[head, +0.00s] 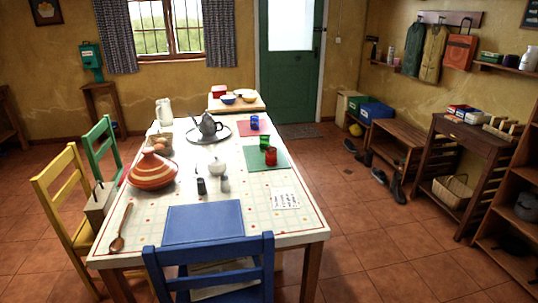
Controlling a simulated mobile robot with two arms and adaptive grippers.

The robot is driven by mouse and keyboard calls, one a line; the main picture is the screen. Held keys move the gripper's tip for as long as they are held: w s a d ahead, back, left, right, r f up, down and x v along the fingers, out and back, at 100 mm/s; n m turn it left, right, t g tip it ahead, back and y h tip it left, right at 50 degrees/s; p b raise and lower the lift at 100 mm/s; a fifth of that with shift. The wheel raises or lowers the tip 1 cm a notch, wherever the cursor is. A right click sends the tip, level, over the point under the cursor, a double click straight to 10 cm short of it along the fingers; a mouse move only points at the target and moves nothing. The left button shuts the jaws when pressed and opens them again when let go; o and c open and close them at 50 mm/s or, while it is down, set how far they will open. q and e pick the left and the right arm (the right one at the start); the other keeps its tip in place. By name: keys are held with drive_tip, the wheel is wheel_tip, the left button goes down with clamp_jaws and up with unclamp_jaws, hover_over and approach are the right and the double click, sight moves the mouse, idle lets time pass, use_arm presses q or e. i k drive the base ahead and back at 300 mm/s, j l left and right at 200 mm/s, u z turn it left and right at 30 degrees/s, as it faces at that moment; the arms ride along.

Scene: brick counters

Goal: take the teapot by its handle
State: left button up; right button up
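A dark grey teapot (208,127) stands upright on a round tray (223,132) toward the far half of the dining table. Its handle is too small to make out clearly from here. A small white lidded pot (217,166) stands nearer, in the middle of the table. Neither of my grippers is in view.
The table (140,235) also holds a striped tagine (152,170), an egg basket (159,145), a glass jug (164,112), and red (271,156) and blue (255,122) mugs. Blue (215,268) and yellow (62,200) chairs stand around it. Floor (350,240) to the right is open.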

sight(207, 127)
drive_tip(key=i+l+z, duration=0.25)
drive_tip(key=l+z, duration=0.15)
drive_tip(key=i+l+z, duration=0.6)
drive_tip(key=z, duration=0.15)
drive_tip(key=i+l+z, duration=0.1)
drive_tip(key=i+z, duration=0.25)
drive_tip(key=i+l, duration=0.1)
drive_tip(key=i, duration=0.85)
drive_tip(key=i+j+u, duration=0.1)
drive_tip(key=i+u, duration=0.15)
drive_tip(key=u, duration=0.2)
drive_tip(key=i+u, duration=0.55)
drive_tip(key=u, duration=0.3)
drive_tip(key=i+l+u, duration=0.25)
drive_tip(key=u, duration=0.2)
drive_tip(key=i+u, duration=0.3)
drive_tip(key=u, duration=0.2)
drive_tip(key=i+l+u, duration=0.15)
drive_tip(key=u, duration=0.35)
drive_tip(key=i+l+u, duration=0.3)
drive_tip(key=u, duration=0.15)
drive_tip(key=i+l+u, duration=0.25)
drive_tip(key=u, duration=0.25)
drive_tip(key=i+l+u, duration=0.1)
drive_tip(key=l+u, duration=0.4)
